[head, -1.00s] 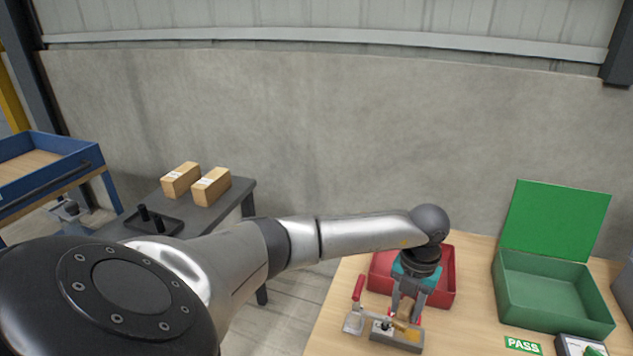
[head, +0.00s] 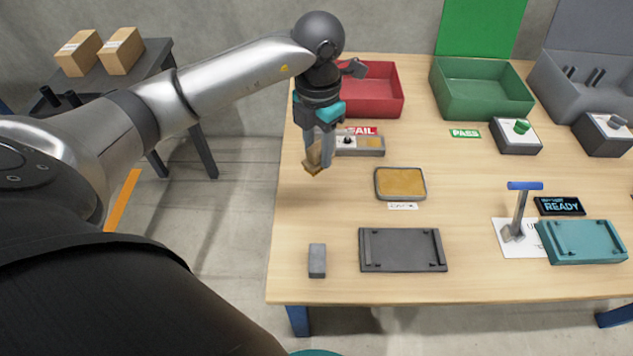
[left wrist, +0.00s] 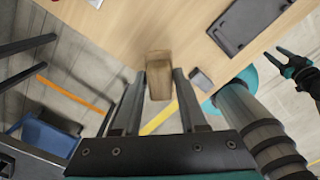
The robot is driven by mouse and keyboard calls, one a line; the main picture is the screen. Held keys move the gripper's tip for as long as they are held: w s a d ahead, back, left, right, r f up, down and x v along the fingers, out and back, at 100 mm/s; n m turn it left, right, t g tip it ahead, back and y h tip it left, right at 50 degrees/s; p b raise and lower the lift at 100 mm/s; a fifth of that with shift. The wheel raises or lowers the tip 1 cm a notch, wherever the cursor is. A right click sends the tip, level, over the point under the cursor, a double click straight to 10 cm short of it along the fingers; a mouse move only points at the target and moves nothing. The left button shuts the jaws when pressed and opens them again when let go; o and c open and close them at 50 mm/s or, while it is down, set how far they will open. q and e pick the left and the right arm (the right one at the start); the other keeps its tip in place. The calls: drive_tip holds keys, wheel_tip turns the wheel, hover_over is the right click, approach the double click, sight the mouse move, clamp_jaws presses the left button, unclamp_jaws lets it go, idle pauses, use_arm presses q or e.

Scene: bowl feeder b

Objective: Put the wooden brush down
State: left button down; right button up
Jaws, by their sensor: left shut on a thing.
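The wooden brush (head: 313,163) is a small tan block in the head view. My left gripper (head: 320,150) is shut on it and holds it out over the left part of the wooden table (head: 460,280). In the left wrist view the brush (left wrist: 159,82) shows between my two fingertips, near the table's edge. I cannot tell its exact height above the table. My right gripper (left wrist: 299,68) shows small and dark at the right of the left wrist view; its opening is unclear.
A tan pad in a dark frame (head: 400,184) lies right of the brush. A grey block (head: 317,260) and a dark tray (head: 402,250) lie nearer. Red (head: 385,103) and green (head: 480,99) boxes stand at the back. The table between brush and grey block is clear.

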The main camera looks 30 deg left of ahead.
use_arm(q)
wheel_tip(320, 180, down, 10)
drive_tip(key=b, duration=0.3)
drive_tip(key=shift+r, duration=0.1)
drive_tip(key=shift+f+b, duration=0.8)
drive_tip(key=shift+f, duration=1.35)
use_arm(e)
drive_tip(key=w+a+r+t, duration=0.1)
drive_tip(key=w+r, duration=0.3)
drive_tip(key=r, duration=0.6)
drive_tip(key=shift+w+a, duration=0.3)
drive_tip(key=shift+a, duration=0.1)
use_arm(q)
drive_tip(key=shift+f, duration=0.15)
use_arm(e)
drive_tip(key=shift+r, duration=0.2)
use_arm(q)
drive_tip(key=shift+c, duration=2.2)
unclamp_jaws()
use_arm(e)
drive_tip(key=shift+r, duration=0.1)
